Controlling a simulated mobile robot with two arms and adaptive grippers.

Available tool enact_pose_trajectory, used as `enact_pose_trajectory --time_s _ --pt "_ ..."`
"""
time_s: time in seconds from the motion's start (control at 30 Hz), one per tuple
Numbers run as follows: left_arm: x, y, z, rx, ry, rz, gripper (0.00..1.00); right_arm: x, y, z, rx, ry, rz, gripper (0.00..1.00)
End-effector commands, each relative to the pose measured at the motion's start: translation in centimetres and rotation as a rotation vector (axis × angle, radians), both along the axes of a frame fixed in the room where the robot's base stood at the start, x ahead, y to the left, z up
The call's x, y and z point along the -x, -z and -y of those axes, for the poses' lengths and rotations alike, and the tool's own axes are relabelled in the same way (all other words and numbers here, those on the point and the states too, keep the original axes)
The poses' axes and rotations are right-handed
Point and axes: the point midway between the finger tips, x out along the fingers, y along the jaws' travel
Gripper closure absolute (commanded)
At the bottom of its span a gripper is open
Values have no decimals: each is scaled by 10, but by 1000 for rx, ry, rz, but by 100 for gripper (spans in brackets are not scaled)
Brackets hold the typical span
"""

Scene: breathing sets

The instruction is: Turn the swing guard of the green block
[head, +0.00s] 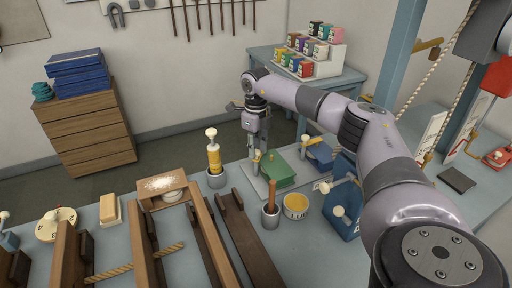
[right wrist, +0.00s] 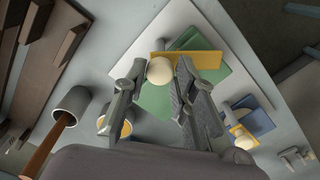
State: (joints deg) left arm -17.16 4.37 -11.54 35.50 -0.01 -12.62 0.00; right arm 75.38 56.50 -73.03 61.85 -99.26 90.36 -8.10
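The green block (head: 280,172) sits on a pale plate on the blue-grey bench; in the right wrist view the green block (right wrist: 155,98) lies behind my fingers. Its yellow swing guard (right wrist: 208,60) is a flat bar across the block, with a round cream knob (right wrist: 160,70) near its left end. My right gripper (head: 258,161) points down beside the block. In the right wrist view the right gripper (right wrist: 160,76) has its fingers apart, one on each side of the knob. Whether either finger touches the knob is unclear. My left gripper is not in view.
A blue block (head: 321,154) with a yellow part stands right of the green block. A grey cup with a wooden handle (head: 271,196) and a yellow pot (head: 296,206) stand in front. A grey holder with a yellow bottle (head: 214,160) stands left. Wooden beams (head: 205,230) fill the near left.

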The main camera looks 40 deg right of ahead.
Motion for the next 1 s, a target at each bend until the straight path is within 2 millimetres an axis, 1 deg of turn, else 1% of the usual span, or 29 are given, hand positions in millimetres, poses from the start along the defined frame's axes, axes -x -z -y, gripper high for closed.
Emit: enact_pose_trajectory --time_s 0.03,0.33,0.83,1.0 --pt "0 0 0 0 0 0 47 0 0 0 0 0 0 80" --pt "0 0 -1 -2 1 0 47 0 0 0 0 0 0 100" --pt "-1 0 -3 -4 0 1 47 0 -1 0 0 2 1 100" --pt "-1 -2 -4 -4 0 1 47 0 -1 0 0 32 1 100"
